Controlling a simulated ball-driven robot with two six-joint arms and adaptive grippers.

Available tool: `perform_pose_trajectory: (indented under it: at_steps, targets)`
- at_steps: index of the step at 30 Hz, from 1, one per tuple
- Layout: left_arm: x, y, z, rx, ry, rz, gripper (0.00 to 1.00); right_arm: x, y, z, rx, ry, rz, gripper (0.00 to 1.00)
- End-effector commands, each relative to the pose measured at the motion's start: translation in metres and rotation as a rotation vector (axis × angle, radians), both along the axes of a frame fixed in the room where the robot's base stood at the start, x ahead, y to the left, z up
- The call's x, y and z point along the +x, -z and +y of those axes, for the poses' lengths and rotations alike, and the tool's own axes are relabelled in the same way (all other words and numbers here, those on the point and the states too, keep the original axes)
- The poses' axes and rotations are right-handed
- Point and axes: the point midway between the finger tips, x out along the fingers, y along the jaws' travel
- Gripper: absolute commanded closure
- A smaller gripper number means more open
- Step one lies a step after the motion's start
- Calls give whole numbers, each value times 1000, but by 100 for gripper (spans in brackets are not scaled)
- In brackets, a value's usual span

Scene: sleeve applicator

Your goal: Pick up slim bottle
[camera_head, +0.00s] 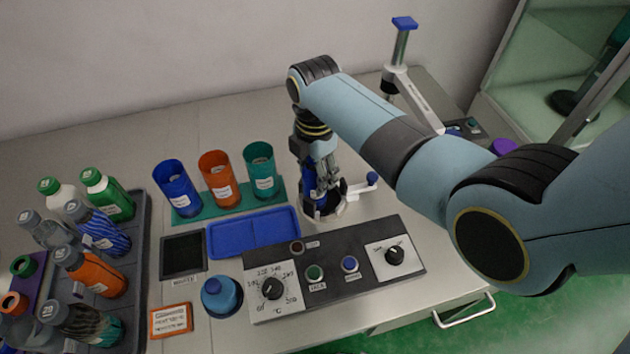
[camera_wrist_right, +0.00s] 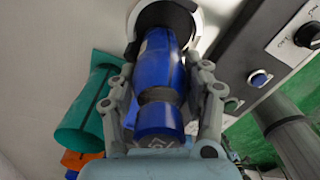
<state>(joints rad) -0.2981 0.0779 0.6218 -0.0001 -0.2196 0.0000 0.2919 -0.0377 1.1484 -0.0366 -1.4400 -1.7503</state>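A slim blue bottle (camera_wrist_right: 158,95) with a blue cap and a dark band at its neck fills the middle of the right wrist view. Its far end is inside the white ring of the applicator (camera_wrist_right: 190,12). My right gripper (camera_wrist_right: 160,66) has one finger on each side of the bottle, and the fingertips appear to press on its sides. In the head view my right gripper (camera_head: 322,185) points down over the applicator's round holder (camera_head: 330,212), with blue parts of the bottle (camera_head: 309,181) showing between and beside the fingers. My left gripper is not in view.
Blue, orange and teal sleeves (camera_head: 262,171) stand on a green base left of the gripper. A blue tray (camera_head: 250,232) and a control panel (camera_head: 335,268) lie in front. A dark rack (camera_head: 135,240) holds several bottles at left.

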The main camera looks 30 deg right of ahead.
Motion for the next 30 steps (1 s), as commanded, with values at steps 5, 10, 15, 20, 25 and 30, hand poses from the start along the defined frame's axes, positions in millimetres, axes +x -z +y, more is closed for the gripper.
perform_pose_trajectory:
  at_steps: [5, 10, 15, 20, 25, 30]
  targets:
    - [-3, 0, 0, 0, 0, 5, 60, 0, 0, 0, 0, 0, 0, 76]
    - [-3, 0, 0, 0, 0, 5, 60, 0, 0, 0, 0, 0, -1, 96]
    - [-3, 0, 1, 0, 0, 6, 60, 0, 0, 0, 0, 0, 0, 96]
    - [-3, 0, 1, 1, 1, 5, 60, 0, -5, 0, 0, 0, -1, 96]
    - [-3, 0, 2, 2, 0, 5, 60, 1, -23, 0, 1, 0, -3, 96]
    - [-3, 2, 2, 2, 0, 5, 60, -5, -48, -14, -5, 2, -2, 96]
